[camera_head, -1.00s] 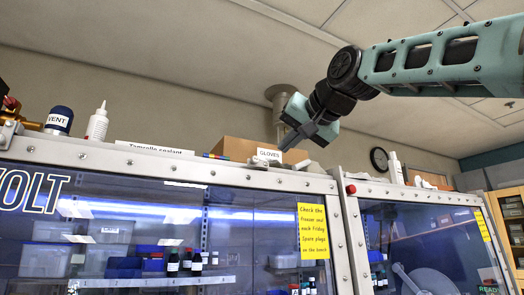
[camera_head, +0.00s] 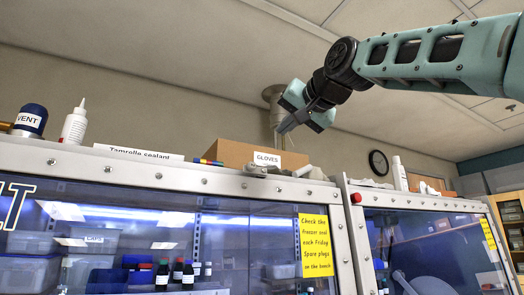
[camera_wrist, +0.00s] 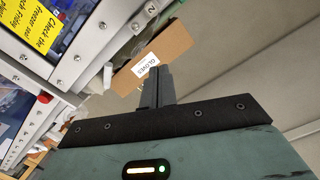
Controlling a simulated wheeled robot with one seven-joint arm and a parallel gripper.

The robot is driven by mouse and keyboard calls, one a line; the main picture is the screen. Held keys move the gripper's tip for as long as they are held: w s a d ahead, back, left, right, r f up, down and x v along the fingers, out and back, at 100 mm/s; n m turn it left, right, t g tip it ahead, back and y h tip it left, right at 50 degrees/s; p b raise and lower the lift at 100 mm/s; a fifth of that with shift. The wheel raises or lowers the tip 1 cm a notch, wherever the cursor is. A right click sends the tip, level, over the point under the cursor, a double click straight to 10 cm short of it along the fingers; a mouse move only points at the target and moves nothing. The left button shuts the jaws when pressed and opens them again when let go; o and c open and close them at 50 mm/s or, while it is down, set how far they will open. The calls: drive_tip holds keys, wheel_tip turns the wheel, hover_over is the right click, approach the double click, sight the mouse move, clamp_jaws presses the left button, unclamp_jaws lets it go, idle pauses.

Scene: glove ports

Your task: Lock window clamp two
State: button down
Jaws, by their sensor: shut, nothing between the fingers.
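The left window (camera_head: 120,240) and the right window (camera_head: 420,245) of the metal-framed cabinet show in the head view. My gripper (camera_head: 281,129) is in the air above the cabinet's top edge, in line with the cardboard GLOVES box (camera_head: 235,153). In the wrist view my gripper (camera_wrist: 156,76) has its fingers together and empty. Their tips overlap the picture of the GLOVES box (camera_wrist: 165,50), and I see no clear contact. The windows' lower parts are out of view.
A blue-capped VENT container (camera_head: 30,120) and a white nozzle bottle (camera_head: 75,122) stand on top at the left. Grey items (camera_head: 310,172) lie before the box. A red button (camera_head: 356,197) is on the right frame. A yellow note (camera_head: 315,245) is on the left window.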

sight(257, 168)
drive_tip(key=w+a+f+p, duration=0.4)
drive_tip(key=w+a+p, duration=0.1)
drive_tip(key=w, duration=0.2)
drive_tip(key=shift+f, duration=0.25)
